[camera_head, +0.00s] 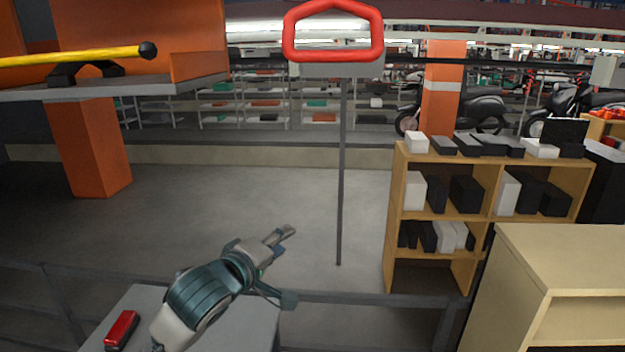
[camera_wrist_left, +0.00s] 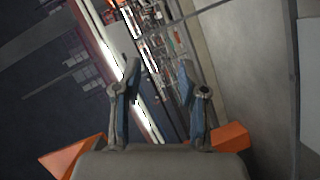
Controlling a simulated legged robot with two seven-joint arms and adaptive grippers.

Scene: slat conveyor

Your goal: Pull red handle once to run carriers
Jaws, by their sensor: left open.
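The red handle (camera_head: 378,36) is a closed loop at the top centre of the head view. It sits above a grey block, with a thin dark pole below it. My left gripper (camera_head: 286,262) is low and to the left of the handle, well apart from it. In the left wrist view my left gripper (camera_wrist_left: 158,85) has its two fingers spread with nothing between them. The handle is not clear in the left wrist view. My right gripper is not in view.
A grey table (camera_head: 255,325) with a small red object (camera_head: 121,330) is at the bottom left. A dark rail (camera_head: 350,299) crosses in front. A wooden shelf (camera_head: 398,200) with boxes stands right, near a beige cabinet (camera_head: 520,262). A yellow bar (camera_head: 75,56) is upper left.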

